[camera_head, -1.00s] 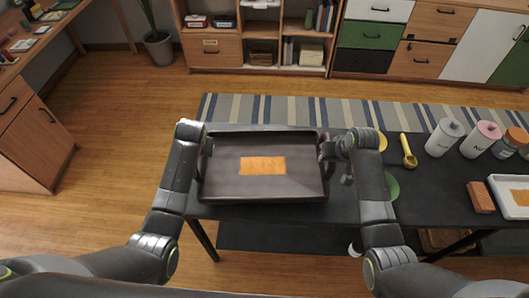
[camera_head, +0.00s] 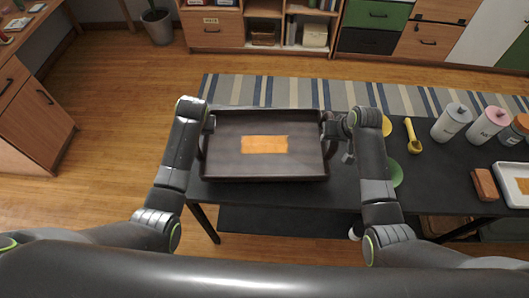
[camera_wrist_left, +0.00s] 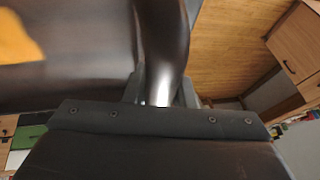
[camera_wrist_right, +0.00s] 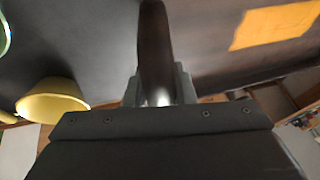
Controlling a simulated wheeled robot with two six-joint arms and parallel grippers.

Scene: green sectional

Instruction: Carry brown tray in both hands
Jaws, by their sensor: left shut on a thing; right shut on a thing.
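The brown tray (camera_head: 232,168) is dark and rectangular, with raised walls and an orange patch (camera_head: 264,144) on its floor. It appears level at the left end of the black table; I cannot tell whether it touches the tabletop. My left gripper (camera_head: 208,128) is at its left side and my right gripper (camera_head: 328,130) at its right side. In the left wrist view the left jaws (camera_wrist_left: 160,92) are shut on a tray handle. In the right wrist view the right jaws (camera_wrist_right: 158,88) are shut on the other handle. The fingertips are partly hidden.
A striped rug (camera_head: 290,92) lies behind. Open wooden floor (camera_head: 120,110) is at left.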

